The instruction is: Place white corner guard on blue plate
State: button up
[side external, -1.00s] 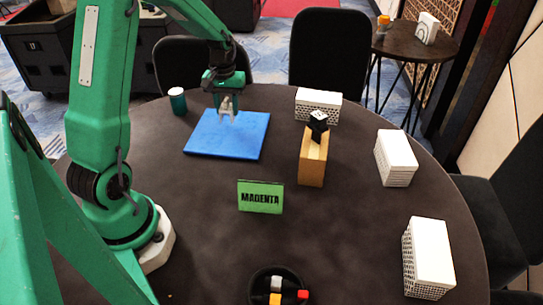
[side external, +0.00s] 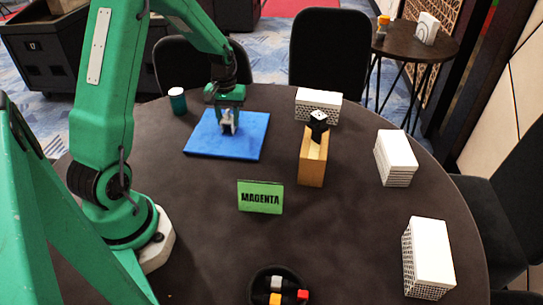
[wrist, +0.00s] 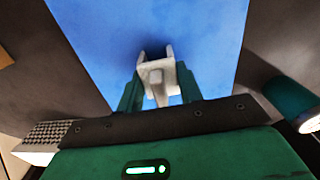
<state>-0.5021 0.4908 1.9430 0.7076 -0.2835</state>
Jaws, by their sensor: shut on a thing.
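The blue plate (side external: 207,145) is a flat square lying on the dark round table, and it fills much of the wrist view (wrist: 150,25). My gripper (side external: 228,126) points down over the plate's middle to right part. It is shut on the white corner guard (wrist: 157,80), a small pale piece with upright prongs between the green fingers. The guard also shows in the side view (side external: 227,128), low over the plate. I cannot tell whether it touches the plate.
A teal can (side external: 177,101) stands just left of the plate. A wooden block with a black piece on top (side external: 313,158) stands to the right. A green MAGENTA sign (side external: 260,197), a dark bowl (side external: 257,288) and white perforated boxes (side external: 396,158) are around the table.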

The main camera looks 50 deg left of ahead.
aim_at(227, 111)
jog(key=shift+f, duration=0.15)
jog(key=o, duration=1)
notch_tip(227, 111, up, 12)
jog(key=shift+r, duration=0.2)
dwell(0.4)
